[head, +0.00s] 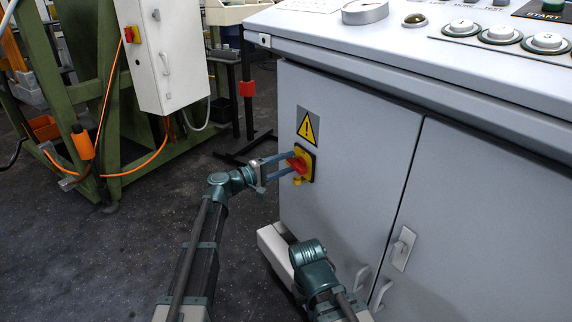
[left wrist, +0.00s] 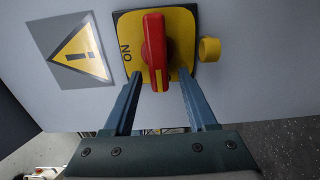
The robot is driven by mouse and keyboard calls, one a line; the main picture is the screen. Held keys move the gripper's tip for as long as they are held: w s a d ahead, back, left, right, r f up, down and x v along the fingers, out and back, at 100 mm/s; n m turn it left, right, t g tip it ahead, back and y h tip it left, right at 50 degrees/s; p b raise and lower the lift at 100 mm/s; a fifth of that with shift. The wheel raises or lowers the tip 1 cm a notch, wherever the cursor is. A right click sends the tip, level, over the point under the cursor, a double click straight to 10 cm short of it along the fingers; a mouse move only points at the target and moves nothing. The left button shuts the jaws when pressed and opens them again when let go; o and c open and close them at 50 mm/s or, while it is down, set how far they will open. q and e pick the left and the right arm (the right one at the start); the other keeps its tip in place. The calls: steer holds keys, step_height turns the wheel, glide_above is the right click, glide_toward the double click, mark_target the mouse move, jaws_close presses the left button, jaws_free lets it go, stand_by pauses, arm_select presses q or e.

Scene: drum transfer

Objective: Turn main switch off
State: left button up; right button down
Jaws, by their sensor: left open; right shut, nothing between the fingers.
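The main switch has a red handle (head: 297,164) on a yellow plate (head: 308,158), on the grey cabinet's front. In the left wrist view the red handle (left wrist: 155,48) stands upright in the picture, across the yellow plate (left wrist: 182,30). The word ON is left of it, and the handle does not point at it. My left gripper (head: 284,164) is open at the switch. In the left wrist view its fingertips (left wrist: 160,76) are on both sides of the handle's near end, with gaps showing. My right gripper (head: 312,262) is low before the cabinet; its fingers are hard to make out.
A yellow warning sign (head: 308,125) is above the switch. The cabinet's door lock (head: 402,248) is to the right, and the console top with buttons (head: 500,35) overhangs. Green machine frame (head: 110,165) and open floor lie left.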

arm_select(q)
steer(key=v, duration=1.3)
steer(key=shift+s+a, duration=0.25)
steer(key=shift+a, duration=0.1)
steer(key=s+d+f+m+g+y+p, duration=0.3)
steer(key=s+d+f+g, duration=0.1)
steer(key=s+d, duration=0.25)
steer(key=s+d+f+m+g+y+p, duration=0.35)
steer(key=s+d, duration=0.25)
steer(key=s, duration=0.2)
steer(key=s+a+f+m+g+y+p, duration=0.1)
steer(key=s+a+m+y+p, duration=0.15)
steer(key=s+y, duration=0.35)
steer(key=s+a+f+m+g+y+p, duration=0.1)
steer(key=s+a+m+g+y+p, duration=0.2)
steer(key=s, duration=0.5)
step_height(320, 180, up, 38)
steer(key=n+t+p, duration=0.1)
steer(key=p, duration=3.7)
steer(key=shift+y, duration=0.35)
steer(key=shift+f, duration=0.15)
